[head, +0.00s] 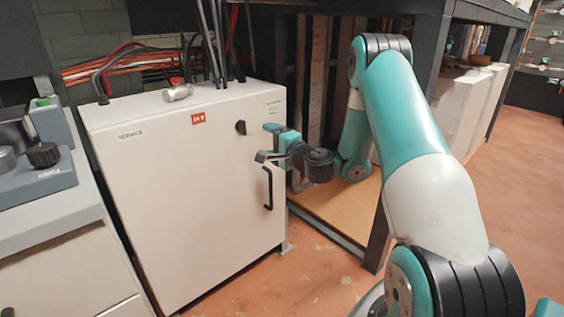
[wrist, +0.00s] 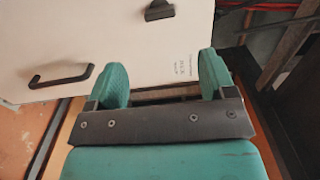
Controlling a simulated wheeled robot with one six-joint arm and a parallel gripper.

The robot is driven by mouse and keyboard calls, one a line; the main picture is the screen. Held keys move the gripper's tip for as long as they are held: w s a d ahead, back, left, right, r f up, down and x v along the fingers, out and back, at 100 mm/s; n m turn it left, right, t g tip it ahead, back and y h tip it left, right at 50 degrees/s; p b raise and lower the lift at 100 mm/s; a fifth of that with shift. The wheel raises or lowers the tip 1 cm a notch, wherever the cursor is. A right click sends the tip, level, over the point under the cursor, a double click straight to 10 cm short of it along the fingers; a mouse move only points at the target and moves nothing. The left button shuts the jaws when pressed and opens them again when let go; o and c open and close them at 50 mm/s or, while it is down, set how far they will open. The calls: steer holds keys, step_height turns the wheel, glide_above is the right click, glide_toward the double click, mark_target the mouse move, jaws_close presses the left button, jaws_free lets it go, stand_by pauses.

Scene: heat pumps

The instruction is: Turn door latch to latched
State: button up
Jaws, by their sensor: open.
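The white cabinet door (head: 190,200) is closed or nearly so; I cannot tell which. The door latch (head: 240,127) is a small black knob near its upper right edge, roughly upright. It also shows at the top of the wrist view (wrist: 159,10), cut by the frame edge. Below it is a black bar handle (head: 268,189), also at left in the wrist view (wrist: 60,77). My gripper (head: 266,142) is open and empty, its teal fingers just right of the latch near the door's right edge. In the wrist view the latch lies beyond the fingertips (wrist: 165,78), apart from them.
Black cables (head: 215,45) rise from the cabinet top, where a small metal fitting (head: 177,92) lies. A grey bench (head: 50,215) with equipment stands at left. A dark shelf frame (head: 405,130) stands behind my arm. The floor (head: 320,275) before the cabinet is clear.

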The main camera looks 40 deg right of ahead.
steer(key=shift+s+b, duration=2.5)
steer(key=shift+s, duration=0.05)
steer(key=s+a+r+n+g+y, duration=0.1)
steer(key=s+a+n+g+y, duration=0.15)
steer(key=a+n, duration=0.4)
steer(key=s+a+r+n+g+y, duration=0.1)
steer(key=s+a+n+g+y, duration=0.2)
steer(key=a, duration=0.7)
steer(key=s+a+n+g+y, duration=0.1)
steer(key=a+n+g+y, duration=0.35)
steer(key=a, duration=0.45)
steer(key=s+a+f+n+g+h, duration=0.1)
steer(key=s+a+n+g+h, duration=0.25)
steer(key=s, duration=0.75)
steer(key=s+a+n+g+h, duration=0.1)
steer(key=s+n+g+h, duration=0.25)
steer(key=s+n, duration=0.55)
step_height(320, 180, up, 32)
steer(key=s+m+g+p, duration=0.1)
steer(key=s+p, duration=0.1)
steer(key=p, duration=3)
steer(key=shift+s+m+y, duration=0.15)
steer(key=shift+m+y, duration=0.15)
steer(key=shift+m, duration=0.05)
steer(key=shift+r, duration=0.1)
